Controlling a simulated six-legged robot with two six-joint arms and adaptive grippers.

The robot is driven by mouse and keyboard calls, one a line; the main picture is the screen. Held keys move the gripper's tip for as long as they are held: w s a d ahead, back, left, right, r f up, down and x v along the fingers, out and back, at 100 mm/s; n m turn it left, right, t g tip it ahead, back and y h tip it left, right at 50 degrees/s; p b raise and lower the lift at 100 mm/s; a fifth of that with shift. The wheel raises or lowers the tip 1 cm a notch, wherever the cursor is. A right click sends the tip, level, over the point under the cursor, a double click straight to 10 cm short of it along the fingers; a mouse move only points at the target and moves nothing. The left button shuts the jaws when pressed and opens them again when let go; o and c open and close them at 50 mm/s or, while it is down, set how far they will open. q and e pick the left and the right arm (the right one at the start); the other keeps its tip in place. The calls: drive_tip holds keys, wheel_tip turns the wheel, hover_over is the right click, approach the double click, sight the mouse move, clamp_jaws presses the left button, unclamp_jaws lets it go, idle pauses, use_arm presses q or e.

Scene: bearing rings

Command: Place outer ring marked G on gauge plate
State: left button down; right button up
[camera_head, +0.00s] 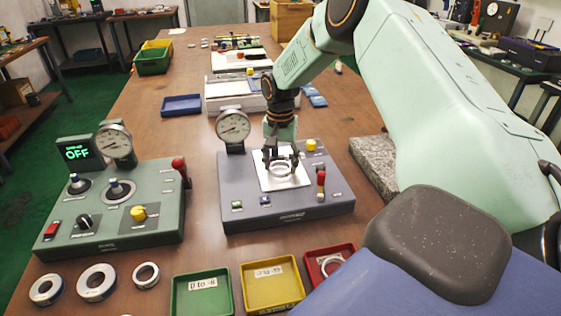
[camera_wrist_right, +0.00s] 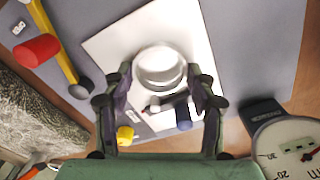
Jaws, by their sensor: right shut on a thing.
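My right gripper (camera_head: 281,160) is over the white gauge plate (camera_head: 298,183) on the grey gauge box (camera_head: 236,208). It is shut on a metal ring (camera_head: 283,169), which also shows between the two fingers in the right wrist view (camera_wrist_right: 160,67). The ring is at or just above the plate (camera_wrist_right: 112,48); I cannot tell whether it touches. No letter can be read on it. My left gripper is not in view.
A dial (camera_head: 233,125) stands at the box's back left, and a red-handled lever (camera_head: 321,181) at its right. A green control box (camera_head: 115,217) is to the left. Loose rings (camera_head: 97,282), green (camera_head: 202,309), yellow (camera_head: 272,304) and red (camera_head: 313,275) trays lie in front. A granite block (camera_head: 374,166) is right.

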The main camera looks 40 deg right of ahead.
idle(0.4)
drive_tip(key=shift+p, duration=0.5)
drive_tip(key=shift+a, duration=0.1)
drive_tip(key=shift+f, duration=0.25)
drive_tip(key=o, duration=1.3)
drive_tip(key=shift+r, duration=0.15)
wheel_tip(320, 180, up, 12)
drive_tip(key=shift+f, duration=0.1)
